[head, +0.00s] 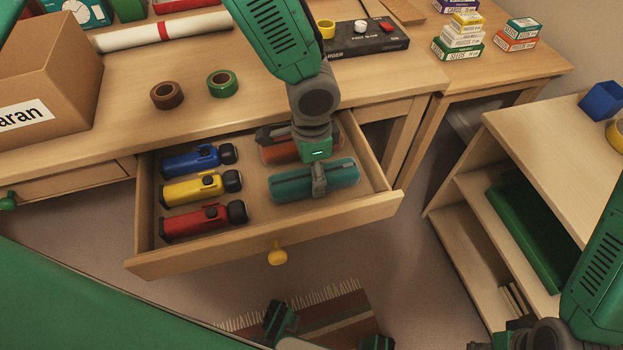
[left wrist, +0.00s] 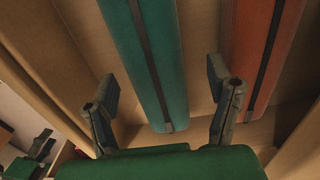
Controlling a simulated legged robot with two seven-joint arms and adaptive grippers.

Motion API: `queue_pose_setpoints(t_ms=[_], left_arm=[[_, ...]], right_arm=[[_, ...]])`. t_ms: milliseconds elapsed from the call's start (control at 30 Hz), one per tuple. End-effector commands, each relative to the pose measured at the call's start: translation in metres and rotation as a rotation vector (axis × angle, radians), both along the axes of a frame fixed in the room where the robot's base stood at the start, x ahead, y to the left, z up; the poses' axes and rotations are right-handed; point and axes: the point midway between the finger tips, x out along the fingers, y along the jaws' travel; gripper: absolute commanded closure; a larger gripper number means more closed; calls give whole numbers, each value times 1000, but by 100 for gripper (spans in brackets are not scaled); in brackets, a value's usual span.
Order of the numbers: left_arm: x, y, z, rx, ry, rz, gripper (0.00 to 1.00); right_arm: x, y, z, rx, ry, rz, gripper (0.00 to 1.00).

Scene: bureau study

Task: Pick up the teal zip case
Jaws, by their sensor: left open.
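The teal zip case (head: 287,188) lies in the open drawer, at its front right. My left gripper (head: 319,180) reaches down over it from above, with a finger in front of the case's near side. In the left wrist view the teal zip case (left wrist: 146,60) runs lengthwise between the two spread fingers of the left gripper (left wrist: 163,84). The gripper is open, with gaps beside the case. The far side of the case is partly hidden by the gripper in the head view.
An orange-red case (head: 275,148) lies right behind the teal one, close to the gripper. Blue (head: 198,160), yellow (head: 200,187) and red (head: 203,219) flashlights fill the drawer's left side. The drawer's front wall (head: 265,236) stands close by. Tape rolls (head: 222,83) sit on the desk.

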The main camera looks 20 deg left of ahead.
Motion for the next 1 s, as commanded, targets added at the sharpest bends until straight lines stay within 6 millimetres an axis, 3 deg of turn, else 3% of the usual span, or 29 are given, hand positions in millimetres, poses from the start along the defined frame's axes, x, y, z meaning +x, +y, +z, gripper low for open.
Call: queue_pose_setpoints(t_ms=[33, 133, 367, 400, 567, 867, 1000], left_arm=[[0, -1, -13, 1, 2, -2, 26], [-1, -1, -25, 4, 1, -2, 26], [0, 0, -28, 1, -1, -2, 26], [0, 1, -28, -1, -1, -2, 29], [0, 2, -28, -2, 0, -1, 83], [0, 0, -26, 2, 1, -2, 83], [1, 0, -8, 0, -2, 1, 83]], right_arm=[[0, 0, -7, 0, 0, 0, 60], [0, 0, -10, 0, 0, 0, 60], [0, 0, -10, -1, 0, -1, 60], [0, 0, -10, -1, 0, -1, 60], [0, 0, -10, 0, 0, -1, 60], [0, 0, -9, 0, 0, 0, 60], [0, 0, -3, 0, 0, -1, 60]])
